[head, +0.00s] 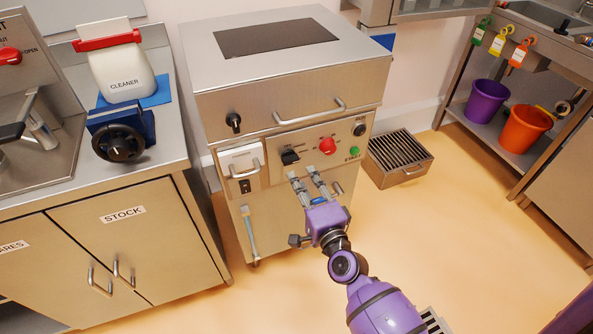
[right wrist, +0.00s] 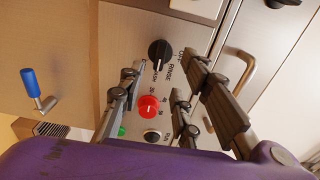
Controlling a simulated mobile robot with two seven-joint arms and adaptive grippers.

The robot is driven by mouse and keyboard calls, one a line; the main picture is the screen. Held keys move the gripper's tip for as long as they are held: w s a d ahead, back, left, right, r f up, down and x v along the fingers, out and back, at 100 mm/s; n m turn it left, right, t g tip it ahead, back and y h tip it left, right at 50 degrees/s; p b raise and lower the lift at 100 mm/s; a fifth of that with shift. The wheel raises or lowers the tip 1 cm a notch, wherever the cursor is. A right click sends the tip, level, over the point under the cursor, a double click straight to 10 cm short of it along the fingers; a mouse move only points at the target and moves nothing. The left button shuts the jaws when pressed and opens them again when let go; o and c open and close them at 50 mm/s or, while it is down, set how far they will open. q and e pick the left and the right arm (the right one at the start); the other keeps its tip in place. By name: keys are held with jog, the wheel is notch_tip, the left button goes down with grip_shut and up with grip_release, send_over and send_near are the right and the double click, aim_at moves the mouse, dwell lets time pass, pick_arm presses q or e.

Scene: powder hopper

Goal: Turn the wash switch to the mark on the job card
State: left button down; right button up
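The control panel (head: 312,165) is on the front of the steel machine. The black rotary switch (head: 290,157) is at its left; in the right wrist view the switch (right wrist: 159,50) has printed words around it, including RINSE and what looks like WASH. Its exact setting is hard to read. My right gripper (head: 304,178) is just in front of the panel, below the switch. Its fingers (right wrist: 165,72) are apart with nothing between them, and the switch is seen beyond the gap. Contact with it cannot be made out. I cannot make out a job card. My left gripper is out of view.
A red knob (head: 327,146) and a green button (head: 354,151) are beside the switch. A drawer handle (head: 310,112) juts out above. A steel grated box (head: 398,160) stands on the floor at right. A cabinet (head: 130,245) stands at left. The floor in front is open.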

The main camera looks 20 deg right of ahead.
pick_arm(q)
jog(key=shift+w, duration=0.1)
pick_arm(e)
jog(key=s, duration=0.5)
jog(key=shift+s+d, duration=0.1)
